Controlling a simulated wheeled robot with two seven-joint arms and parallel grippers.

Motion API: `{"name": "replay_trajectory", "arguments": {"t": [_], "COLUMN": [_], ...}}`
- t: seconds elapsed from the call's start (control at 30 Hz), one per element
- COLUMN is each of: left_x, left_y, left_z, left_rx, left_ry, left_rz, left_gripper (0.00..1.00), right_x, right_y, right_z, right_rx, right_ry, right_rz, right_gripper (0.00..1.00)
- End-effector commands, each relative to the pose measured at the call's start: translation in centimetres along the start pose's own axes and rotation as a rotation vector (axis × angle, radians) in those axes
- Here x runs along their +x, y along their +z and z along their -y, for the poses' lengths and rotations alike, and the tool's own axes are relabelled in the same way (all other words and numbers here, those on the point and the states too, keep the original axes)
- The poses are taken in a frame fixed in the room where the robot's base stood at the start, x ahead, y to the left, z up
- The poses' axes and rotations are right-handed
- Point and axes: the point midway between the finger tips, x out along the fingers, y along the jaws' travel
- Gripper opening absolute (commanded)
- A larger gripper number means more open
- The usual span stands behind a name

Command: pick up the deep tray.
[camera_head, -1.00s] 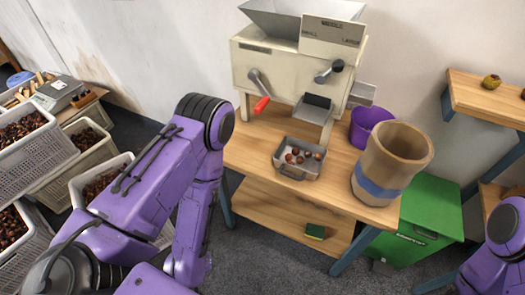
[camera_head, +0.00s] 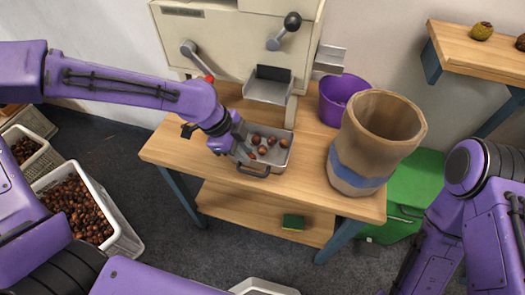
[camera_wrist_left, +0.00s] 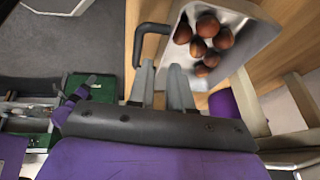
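The deep tray (camera_head: 283,158) is a grey metal tray with several chestnuts in it, on the wooden table below the machine's chute. Its handle (camera_head: 254,172) faces the front. My left gripper (camera_head: 247,154) is at the tray's left front side and hides part of it. In the left wrist view, the gripper's two fingers (camera_wrist_left: 163,80) stand apart at the tray (camera_wrist_left: 238,55), close beside its dark handle (camera_wrist_left: 140,48). I cannot tell whether they touch it. My right arm shows at the right, but its gripper is out of view.
The machine (camera_head: 240,40) with its cranks stands behind the tray. A purple bucket (camera_head: 338,98) and a tall brown sack (camera_head: 362,150) with a blue band stand to the right. A green bin (camera_head: 413,185) is beyond the table. A chestnut crate (camera_head: 118,238) is at lower left.

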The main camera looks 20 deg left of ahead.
Motion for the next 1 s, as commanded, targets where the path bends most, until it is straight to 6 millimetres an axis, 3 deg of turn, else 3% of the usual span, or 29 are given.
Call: {"name": "replay_trajectory", "arguments": {"t": [0.4,0.67,0.7,0.73,1.0], "left_x": [6.3,6.6,6.6,6.6,6.5], "left_y": [-0.6,-0.7,-0.7,-0.7,-0.7], "left_z": [0.3,0.3,0.3,0.3,0.3], "left_rx": [0.000,0.000,0.000,0.000,-0.001], "left_ry": [0.003,0.002,0.002,0.002,0.001], "left_rz": [-0.001,-0.002,-0.002,-0.002,-0.002], "left_gripper": [0.19,0.19,0.06,0.00,0.00], "right_x": [0.7,0.7,0.7,0.7,0.7], "right_y": [0.3,0.3,0.3,0.3,0.3], "right_z": [0.1,0.1,0.1,0.1,0.1], "right_rx": [0.000,0.000,0.000,0.000,0.000], "right_ry": [0.000,0.000,0.000,0.000,0.000], "right_rz": [0.000,0.000,0.000,-0.001,-0.001], "right_gripper": [0.43,0.43,0.43,0.43,0.43]}}
